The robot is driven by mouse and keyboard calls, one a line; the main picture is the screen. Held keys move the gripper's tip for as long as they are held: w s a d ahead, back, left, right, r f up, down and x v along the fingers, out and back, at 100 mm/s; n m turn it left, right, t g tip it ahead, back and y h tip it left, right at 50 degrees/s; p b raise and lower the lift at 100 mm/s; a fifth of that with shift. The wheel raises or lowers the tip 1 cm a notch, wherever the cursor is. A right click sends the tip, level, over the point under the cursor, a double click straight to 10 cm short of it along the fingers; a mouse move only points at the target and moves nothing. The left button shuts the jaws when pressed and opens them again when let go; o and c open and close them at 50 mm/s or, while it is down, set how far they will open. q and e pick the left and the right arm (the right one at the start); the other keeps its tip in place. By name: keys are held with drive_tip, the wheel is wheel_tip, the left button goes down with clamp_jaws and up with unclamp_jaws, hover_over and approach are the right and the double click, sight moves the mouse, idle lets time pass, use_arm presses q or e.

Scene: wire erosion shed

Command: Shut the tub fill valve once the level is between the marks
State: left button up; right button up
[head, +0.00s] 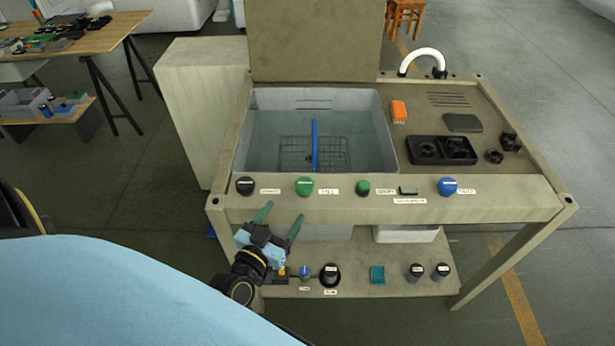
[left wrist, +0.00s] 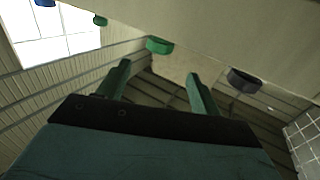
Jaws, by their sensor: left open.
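The grey tub (head: 381,133) is set into the bench and holds clear water; I cannot make out level marks. A row of controls lines the bench's front rail: a black knob (head: 245,186), a green knob (head: 304,184), a small green knob (head: 363,187) and a blue knob (head: 447,186). Their labels are too small to read, so I cannot tell which is the fill valve. My left gripper (head: 280,219) is open and empty, below the rail and just short of the green knob. In the left wrist view, the green knob (left wrist: 159,46) shows beyond the open fingers (left wrist: 158,76).
A wire basket (head: 310,155) and a blue strip (head: 314,145) are in the tub. An orange item (head: 398,110) and black tray (head: 442,150) lie on the bench top. The lower shelf (head: 350,287) carries several small knobs and blocks. A cluttered table (head: 95,38) stands far left.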

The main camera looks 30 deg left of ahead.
sight(307, 178)
use_arm(q)
drive_tip(key=w, duration=0.8)
drive_tip(key=w+a, duration=0.1)
drive_tip(key=w, duration=0.4)
drive_tip(key=shift+w+b, duration=0.1)
drive_tip(key=shift+b, duration=0.3)
drive_tip(key=c, duration=1)
